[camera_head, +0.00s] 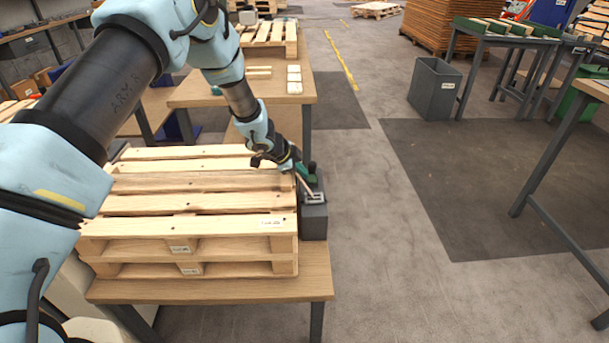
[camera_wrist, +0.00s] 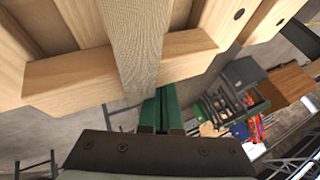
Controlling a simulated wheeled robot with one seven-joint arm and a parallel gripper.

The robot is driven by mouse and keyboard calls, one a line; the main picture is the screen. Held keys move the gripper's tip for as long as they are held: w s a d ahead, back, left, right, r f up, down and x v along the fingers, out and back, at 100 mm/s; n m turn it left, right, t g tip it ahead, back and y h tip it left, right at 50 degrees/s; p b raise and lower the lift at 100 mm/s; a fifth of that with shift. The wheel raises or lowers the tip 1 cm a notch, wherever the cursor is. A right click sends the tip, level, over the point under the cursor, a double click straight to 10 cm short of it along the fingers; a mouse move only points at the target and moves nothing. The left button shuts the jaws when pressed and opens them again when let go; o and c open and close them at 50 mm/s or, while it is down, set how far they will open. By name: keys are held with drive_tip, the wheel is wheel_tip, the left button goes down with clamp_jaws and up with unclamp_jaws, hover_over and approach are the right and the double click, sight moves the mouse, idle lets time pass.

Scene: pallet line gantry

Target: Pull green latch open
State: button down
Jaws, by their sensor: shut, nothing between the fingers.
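In the head view a dark grey box-like fixture (camera_head: 313,222) stands at the right edge of the table, beside the stacked pallets. A metal piece lies on its top, and a dark knob stands behind. My gripper (camera_head: 304,174) reaches down to the fixture's top from the left. Green shows there, but I cannot tell how much is the latch and how much my fingers, nor whether they touch. In the wrist view my gripper (camera_wrist: 161,96) shows two green fingers close together, shut and empty, with their tips partly behind a wooden slat. I cannot make out the latch there.
Stacked wooden pallets (camera_head: 195,228) fill most of the table (camera_head: 210,291) left of the fixture. Another wooden table (camera_head: 293,95) stands behind. The grey floor to the right is open, with a grey bin (camera_head: 434,90) farther back.

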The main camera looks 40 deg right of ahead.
drive_tip(key=v, duration=0.8)
drive_tip(key=shift+s+a, duration=0.1)
